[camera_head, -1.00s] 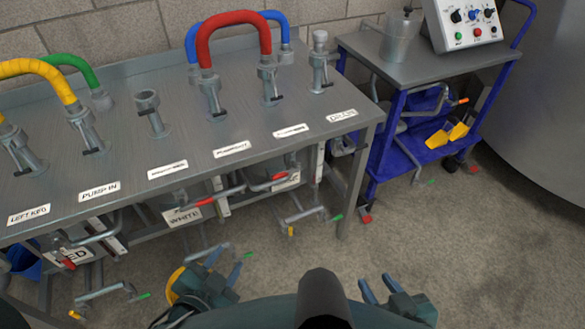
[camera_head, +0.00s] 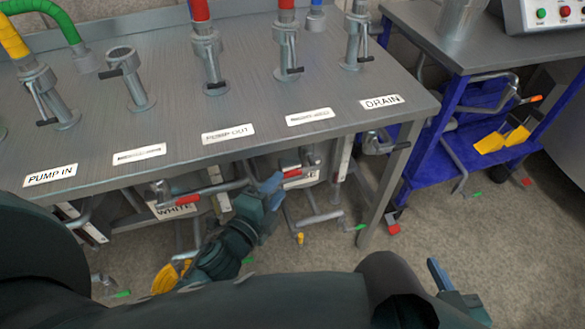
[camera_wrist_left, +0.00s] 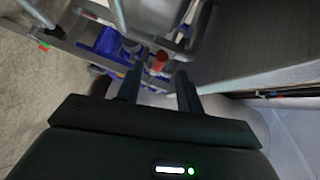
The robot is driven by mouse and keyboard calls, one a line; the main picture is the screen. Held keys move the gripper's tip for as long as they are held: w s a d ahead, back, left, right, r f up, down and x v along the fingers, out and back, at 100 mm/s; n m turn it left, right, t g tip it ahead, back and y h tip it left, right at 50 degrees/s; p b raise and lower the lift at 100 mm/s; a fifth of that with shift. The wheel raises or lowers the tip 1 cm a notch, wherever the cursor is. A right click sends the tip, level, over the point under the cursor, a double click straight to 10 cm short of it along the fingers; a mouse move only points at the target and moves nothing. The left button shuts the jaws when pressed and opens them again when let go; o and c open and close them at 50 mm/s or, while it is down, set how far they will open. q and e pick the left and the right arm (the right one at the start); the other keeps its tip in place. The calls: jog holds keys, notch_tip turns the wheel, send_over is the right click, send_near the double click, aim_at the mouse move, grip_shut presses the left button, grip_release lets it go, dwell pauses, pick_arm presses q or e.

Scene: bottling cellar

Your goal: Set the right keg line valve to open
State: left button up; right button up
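The worktable's "RIGHT KEG" label (camera_head: 309,117) is blurred and stands between "PUMP OUT" and "DRAIN". Below it, under the table edge, is a valve with a red-gripped lever (camera_head: 291,171), in front of a partly hidden white sign. My left gripper (camera_head: 272,184) is at the left end of this lever in the head view. In the left wrist view its two fingers are apart, with a red lever end (camera_wrist_left: 160,62) just ahead of the gap. I cannot tell whether they touch it. My right gripper (camera_head: 452,290) is low at the right, away from the table and partly hidden by my arm.
Another red-gripped lever (camera_head: 187,200) is left of my left gripper, by the "WHITE" sign (camera_head: 174,210). Table legs and lower pipes crowd the space below. A blue cart (camera_head: 450,150) stands at the right. The floor between my right gripper and the cart is clear.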

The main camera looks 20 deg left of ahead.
aim_at(290, 172)
pick_arm(q)
jog(key=x, duration=0.7)
jog(key=shift+w, duration=0.25)
jog(key=shift+c, duration=0.3)
grip_shut()
